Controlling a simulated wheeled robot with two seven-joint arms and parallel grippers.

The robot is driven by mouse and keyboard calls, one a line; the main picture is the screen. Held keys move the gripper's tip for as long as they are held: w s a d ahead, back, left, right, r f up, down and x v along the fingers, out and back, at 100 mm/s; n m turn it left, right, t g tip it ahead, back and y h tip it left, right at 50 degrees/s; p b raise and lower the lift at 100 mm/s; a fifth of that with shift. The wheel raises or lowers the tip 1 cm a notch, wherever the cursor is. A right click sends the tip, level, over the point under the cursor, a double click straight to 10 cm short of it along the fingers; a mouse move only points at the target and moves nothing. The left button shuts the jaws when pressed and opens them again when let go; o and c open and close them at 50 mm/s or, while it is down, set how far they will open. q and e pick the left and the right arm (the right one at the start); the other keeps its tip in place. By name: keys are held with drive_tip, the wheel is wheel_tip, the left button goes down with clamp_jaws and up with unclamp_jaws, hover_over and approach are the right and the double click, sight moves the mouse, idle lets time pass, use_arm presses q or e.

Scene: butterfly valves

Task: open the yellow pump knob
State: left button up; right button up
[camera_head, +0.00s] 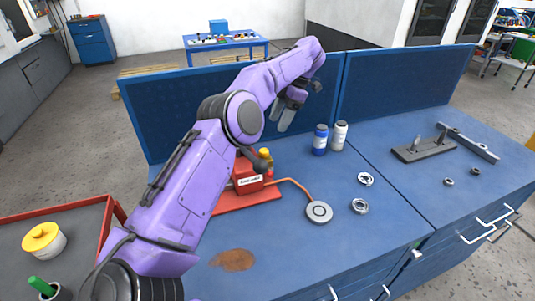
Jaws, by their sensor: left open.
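The red pump (249,181) stands on its red base plate (247,199) on the blue workbench, partly hidden behind my purple left arm. The yellow knob (265,154) shows at the pump's upper right, with a dark ball-shaped part (263,166) just below it. My left gripper (286,119) is open and empty. Its fingers point down, above and to the right of the yellow knob in the picture, apart from it. My right gripper is not in view.
A blue bottle (320,140) and a white bottle (339,136) stand right of the pump. An orange hose runs to a grey disc (319,212). Metal rings (360,206) lie nearby. A blue panel (235,106) rises behind the bench. A brown stain (232,260) marks the front.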

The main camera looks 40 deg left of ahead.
use_arm(q)
drive_tip(key=b, duration=0.2)
approach(266, 150)
wheel_tip(266, 150, down, 2)
drive_tip(key=x, duration=0.5)
drive_tip(key=shift+s+a+r+b, duration=0.1)
drive_tip(key=shift+s+a+b, duration=0.2)
drive_tip(key=shift+s+b, duration=0.1)
drive_tip(key=shift+s+f, duration=0.2)
drive_tip(key=shift+f, duration=0.4)
drive_tip(key=shift+c, duration=0.4)
